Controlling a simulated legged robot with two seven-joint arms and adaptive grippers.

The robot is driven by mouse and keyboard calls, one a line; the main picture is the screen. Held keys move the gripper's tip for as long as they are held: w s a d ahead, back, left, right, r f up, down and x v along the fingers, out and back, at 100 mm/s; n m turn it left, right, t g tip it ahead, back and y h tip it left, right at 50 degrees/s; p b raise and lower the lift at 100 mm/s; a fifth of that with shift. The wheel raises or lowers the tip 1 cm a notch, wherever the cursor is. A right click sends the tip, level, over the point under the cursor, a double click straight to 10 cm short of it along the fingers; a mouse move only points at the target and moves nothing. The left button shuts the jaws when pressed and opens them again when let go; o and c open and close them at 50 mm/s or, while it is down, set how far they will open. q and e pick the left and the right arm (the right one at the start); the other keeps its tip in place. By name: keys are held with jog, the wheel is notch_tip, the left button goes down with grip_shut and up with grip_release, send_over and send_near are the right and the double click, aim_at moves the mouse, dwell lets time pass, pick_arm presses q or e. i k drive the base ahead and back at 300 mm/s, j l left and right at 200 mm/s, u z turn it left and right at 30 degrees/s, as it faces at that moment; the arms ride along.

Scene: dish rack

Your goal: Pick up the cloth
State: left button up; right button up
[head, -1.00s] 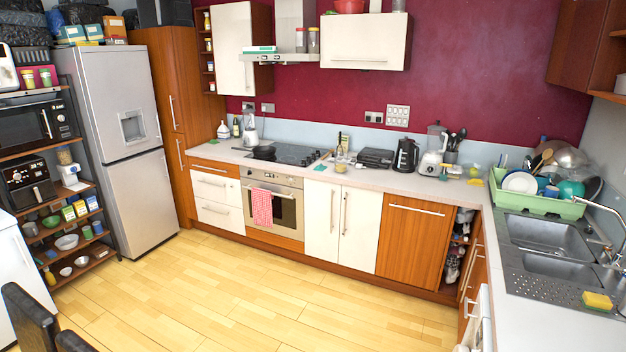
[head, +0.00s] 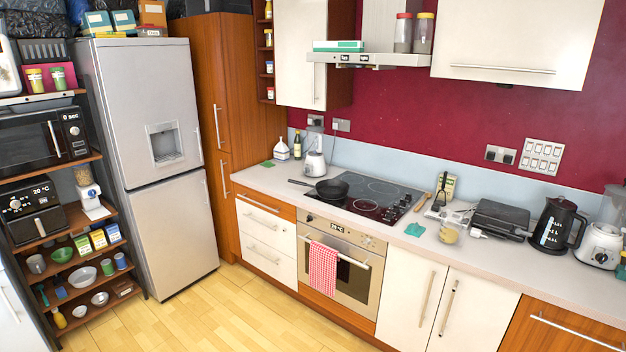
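A red and white checked cloth (head: 323,269) hangs over the oven door handle in the head view. A small crumpled teal cloth-like item (head: 415,229) lies on the worktop to the right of the hob, near its front edge. A flat green item (head: 267,163) lies on the worktop left of the hob; it is too small to tell what it is. Neither of my grippers shows in the view.
The oven (head: 343,291) is set below the hob (head: 372,199), which has a black frying pan (head: 333,190) on it. A fridge (head: 165,200) and an open shelf (head: 85,245) stand at the left. The wooden floor (head: 240,318) before the oven is clear.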

aim_at(415, 230)
jog(key=i+z, duration=0.1)
jog(key=i, duration=0.45)
jog(key=i+j, duration=0.15)
jog(key=i, duration=0.45)
jog(key=i+z, duration=0.15)
jog(key=i, duration=0.4)
jog(key=i+j, duration=0.2)
jog(key=i, duration=0.35)
jog(key=z, duration=0.05)
